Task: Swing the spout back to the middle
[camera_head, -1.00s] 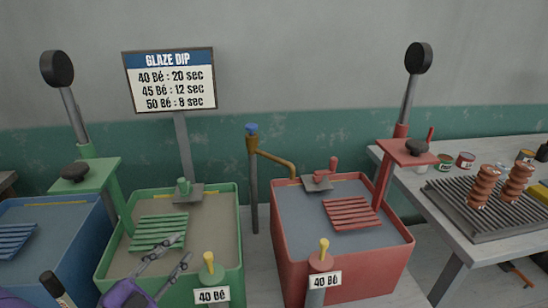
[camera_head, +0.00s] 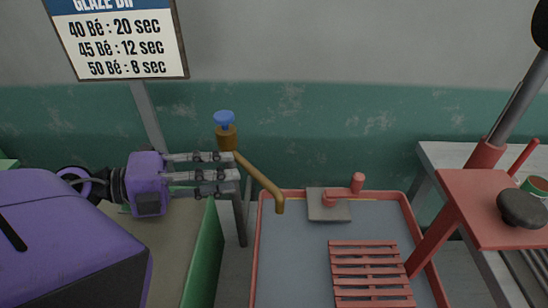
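The brass spout (camera_head: 260,178) slopes down to the right from the brass tap head (camera_head: 226,138), which has a blue knob (camera_head: 224,119) on top. Its downturned tip is over the back left corner of the red tank (camera_head: 254,262). The grey standpipe (camera_head: 241,222) stands between the red tank and the green tank (camera_head: 205,262). My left gripper (camera_head: 235,172) comes in from the left, its fingertips right at the standpipe, just below the tap head and left of the spout. I cannot tell whether they touch, or how far apart the fingers are. My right gripper is out of view.
A glaze dip sign (camera_head: 122,38) stands on a post behind the green tank. A red lever stand with a bracket (camera_head: 485,205) rises at the red tank's right side. A red slatted rack (camera_head: 370,268) lies in that tank. A table (camera_head: 445,155) is at far right.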

